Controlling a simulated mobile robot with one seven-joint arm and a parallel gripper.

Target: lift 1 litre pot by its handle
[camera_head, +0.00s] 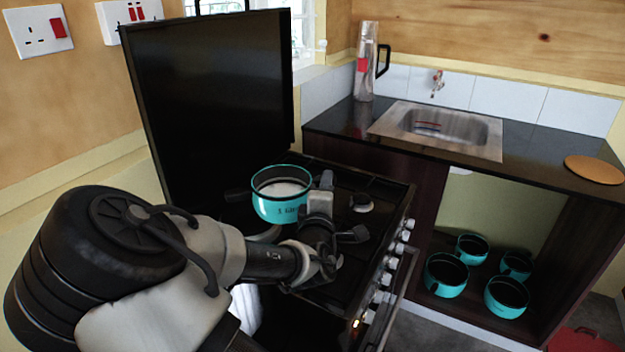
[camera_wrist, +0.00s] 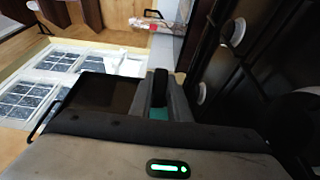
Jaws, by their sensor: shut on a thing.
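The teal pot (camera_head: 281,202) with a dark rim and a white inside is over the stove, just left of my gripper (camera_head: 322,190). Dark lettering shows on its side. My gripper is shut at the pot's right side, where the handle is hidden by the fingers. In the wrist view my gripper (camera_wrist: 160,88) shows with a small patch of the teal pot (camera_wrist: 158,113) behind it. The pot looks upright. I cannot tell whether its base touches the stove.
The stove (camera_head: 345,265) has a raised black lid (camera_head: 215,105) behind it. To the right are a counter with a sink (camera_head: 440,128), a tall flask (camera_head: 366,65) and a round wooden board (camera_head: 594,169). Several teal pots (camera_head: 446,275) stand on the shelf below.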

